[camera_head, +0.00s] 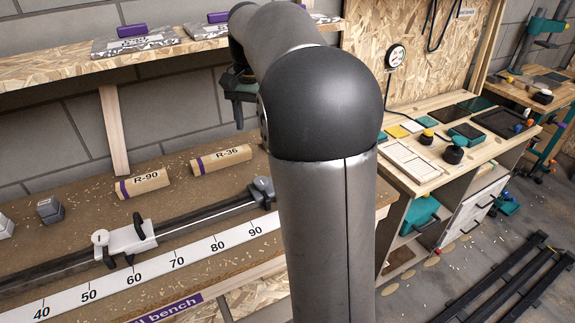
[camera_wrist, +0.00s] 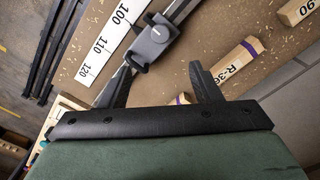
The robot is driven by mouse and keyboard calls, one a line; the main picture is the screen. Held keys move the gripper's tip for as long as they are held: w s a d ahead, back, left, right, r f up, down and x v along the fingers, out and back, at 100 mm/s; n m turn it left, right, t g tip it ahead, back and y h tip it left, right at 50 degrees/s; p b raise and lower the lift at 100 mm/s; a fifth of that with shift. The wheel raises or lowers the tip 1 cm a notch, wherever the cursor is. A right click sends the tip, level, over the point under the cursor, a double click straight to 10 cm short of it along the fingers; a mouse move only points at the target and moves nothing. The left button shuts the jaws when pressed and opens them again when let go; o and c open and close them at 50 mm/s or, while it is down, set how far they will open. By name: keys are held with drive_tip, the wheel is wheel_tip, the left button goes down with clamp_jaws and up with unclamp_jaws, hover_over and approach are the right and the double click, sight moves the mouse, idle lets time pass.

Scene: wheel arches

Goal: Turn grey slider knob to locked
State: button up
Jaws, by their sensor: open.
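The grey slider (camera_head: 262,190) sits on the dark rail (camera_head: 190,220), just left of my arm, which hides part of the bench in the camera_head view. In the wrist view the grey slider (camera_wrist: 150,45) lies beyond my fingertips, near the 100 to 110 marks. Its grey knob (camera_wrist: 159,32) shows on top; I cannot tell which setting it is at. My gripper (camera_wrist: 160,72) is open and empty, apart from the slider. In the camera_head view my gripper (camera_head: 240,95) is above the bench, partly hidden by my arm.
A white slider (camera_head: 125,241) with a dark handle sits on the same rail near 60. A white number scale (camera_head: 150,267) runs along the front. Wooden blocks R-90 (camera_head: 142,184) and R-36 (camera_head: 220,160) lie behind the rail. A shelf (camera_head: 100,65) is above.

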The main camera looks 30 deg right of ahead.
sight(261, 180)
wheel_tip(261, 180, down, 17)
drive_tip(key=shift+w+d+f, duration=0.1)
drive_tip(key=shift+d, duration=0.05)
idle(0.4)
drive_tip(key=c, duration=1)
